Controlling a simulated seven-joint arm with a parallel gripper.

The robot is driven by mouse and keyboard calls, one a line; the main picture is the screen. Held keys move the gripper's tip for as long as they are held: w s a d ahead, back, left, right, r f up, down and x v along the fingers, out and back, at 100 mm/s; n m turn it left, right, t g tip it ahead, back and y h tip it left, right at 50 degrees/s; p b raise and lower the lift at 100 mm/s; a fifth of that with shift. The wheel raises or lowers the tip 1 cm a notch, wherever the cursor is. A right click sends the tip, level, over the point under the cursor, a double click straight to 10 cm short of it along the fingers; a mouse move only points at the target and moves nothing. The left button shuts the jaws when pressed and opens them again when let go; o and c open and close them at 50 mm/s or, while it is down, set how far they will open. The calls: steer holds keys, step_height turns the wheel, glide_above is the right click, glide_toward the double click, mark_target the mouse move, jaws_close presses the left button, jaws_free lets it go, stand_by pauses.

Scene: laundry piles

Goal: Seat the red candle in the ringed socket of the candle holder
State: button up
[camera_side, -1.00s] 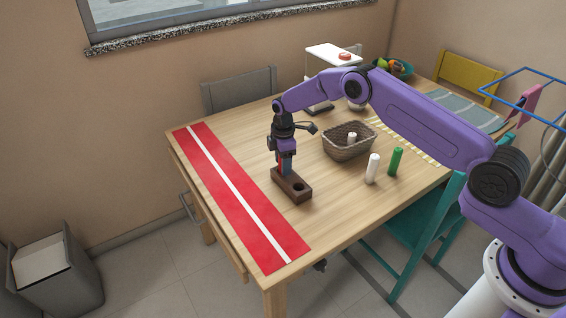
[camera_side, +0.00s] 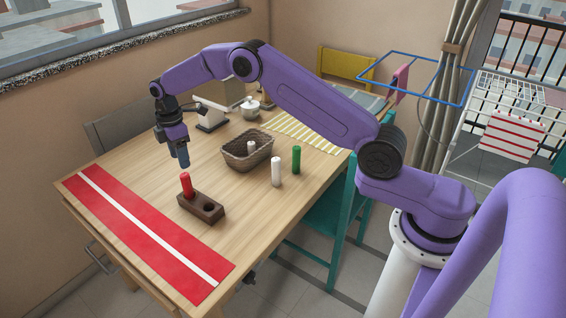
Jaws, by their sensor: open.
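The red candle (camera_side: 186,184) stands upright in the far-left socket of the dark brown candle holder (camera_side: 212,216). The holder's other end, toward the lower right, has an open, empty hole. I cannot make out a ring around any socket at this size. My gripper (camera_side: 183,163) is open and empty, pointing down just above the candle's top and apart from it. The candle's lower end is hidden inside the holder.
A white candle (camera_side: 276,172) and a green candle (camera_side: 296,160) stand to the right. A wicker basket (camera_side: 247,160) holds a white item. A red runner with a white stripe (camera_side: 140,237) lies left of the holder. Bare wood surrounds the holder.

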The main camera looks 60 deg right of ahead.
steer(key=s+a+r+m, duration=0.1)
steer(key=s+a+r, duration=0.2)
steer(key=s+r, duration=0.5)
steer(key=s+a+r, duration=0.4)
steer(key=s, duration=0.8)
steer(key=s+d, duration=0.4)
steer(key=s, duration=0.5)
steer(key=s+d+m, duration=0.1)
steer(key=s+d, duration=0.2)
steer(key=s, duration=0.6)
steer(key=s+d, duration=0.4)
steer(key=s, duration=0.6)
steer(key=shift+d, duration=0.35)
